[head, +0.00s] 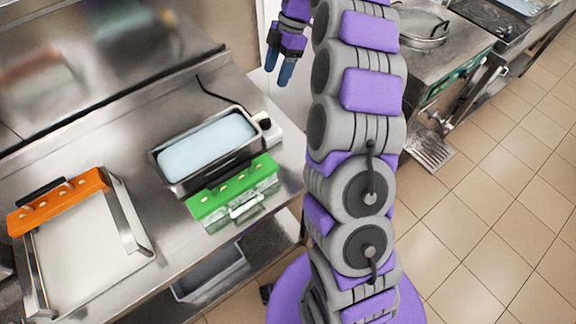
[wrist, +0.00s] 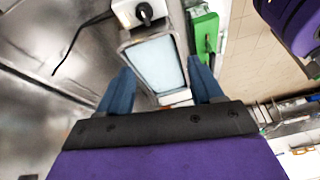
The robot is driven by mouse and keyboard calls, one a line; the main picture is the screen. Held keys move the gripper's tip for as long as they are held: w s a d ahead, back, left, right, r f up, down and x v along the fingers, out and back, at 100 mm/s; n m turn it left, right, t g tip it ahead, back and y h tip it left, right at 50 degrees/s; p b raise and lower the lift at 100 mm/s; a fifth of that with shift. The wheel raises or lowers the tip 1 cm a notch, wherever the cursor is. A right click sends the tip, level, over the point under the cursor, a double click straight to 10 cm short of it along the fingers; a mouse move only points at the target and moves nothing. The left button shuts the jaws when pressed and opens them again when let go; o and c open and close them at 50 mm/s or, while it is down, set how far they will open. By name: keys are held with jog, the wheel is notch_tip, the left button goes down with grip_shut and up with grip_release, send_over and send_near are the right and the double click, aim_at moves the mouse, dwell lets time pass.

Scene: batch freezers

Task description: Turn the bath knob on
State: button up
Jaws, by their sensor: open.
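The bath (head: 208,150) is a steel rectangular tub of pale blue water on the steel counter. Its white control box (head: 270,132) is at the right end, with a black bath knob (head: 264,123) on it. In the wrist view the bath (wrist: 157,66) lies between and beyond my fingers, and the knob (wrist: 144,12) is at the top edge. My gripper (head: 279,74), with blue fingers, is open and empty. In the head view it shows above the control box, apart from the knob. The knob's marking is too small to read.
A green-handled piece (head: 233,192) sits beside the bath's front edge. An orange-edged steel tray (head: 88,240) is at the left of the counter. A black cord (head: 215,92) runs behind the bath. Tiled floor (head: 490,210) is open at the right, before other steel equipment.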

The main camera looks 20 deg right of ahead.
jog(key=s+a+f+m+h+b, duration=0.1)
jog(key=s+m, duration=0.3)
jog(key=s, duration=0.5)
jog(key=s+a+m+h+b, duration=0.1)
jog(key=s+a+m+b, duration=0.2)
jog(key=s, duration=0.6)
jog(key=s+a+f+m+b, duration=0.1)
jog(key=s+a+m+b, duration=0.1)
jog(key=s+m, duration=0.3)
jog(key=shift+s+a+f+m+h+b, duration=0.15)
jog(key=shift+s+f+m+h+b, duration=0.2)
jog(key=shift+s, duration=1.8)
jog(key=s+d+f+m, duration=0.1)
jog(key=s+f+m, duration=0.1)
jog(key=s, duration=0.5)
jog(key=s+d+f+m+h, duration=0.1)
jog(key=s+f+m, duration=0.1)
jog(key=s+m, duration=0.3)
jog(key=shift+s+d+f, duration=0.25)
jog(key=shift+s+f, duration=0.15)
jog(key=shift+s, duration=0.65)
